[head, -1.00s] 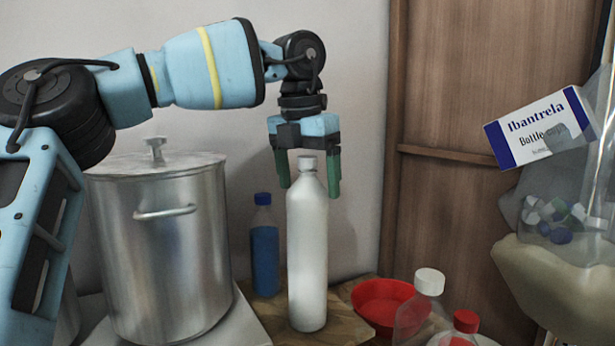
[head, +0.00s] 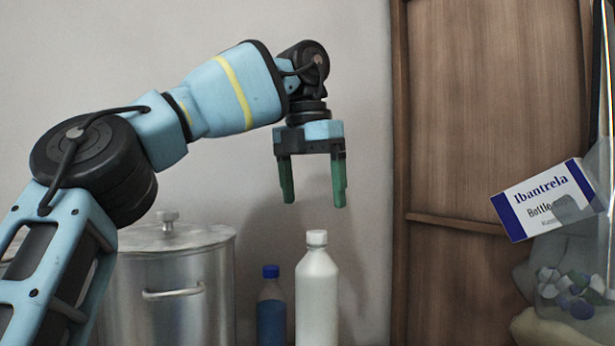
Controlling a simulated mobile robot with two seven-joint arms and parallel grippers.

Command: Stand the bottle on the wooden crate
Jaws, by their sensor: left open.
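A white bottle (head: 317,296) with a white cap stands upright in the lower middle of the head view. Its base is cut off by the bottom edge, so what it stands on now is out of view. My left gripper (head: 315,198) is above the bottle with its green fingers pointing down. It is open and empty, with a clear gap between its fingertips and the cap. The wooden crate is not in view now. My right gripper is not in view.
A dark blue bottle (head: 271,312) stands just left of the white one. A large lidded metal pot (head: 185,300) is further left. A wooden panel (head: 480,150) rises at the right. A labelled box (head: 545,200) and a clear container of caps (head: 572,292) are at far right.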

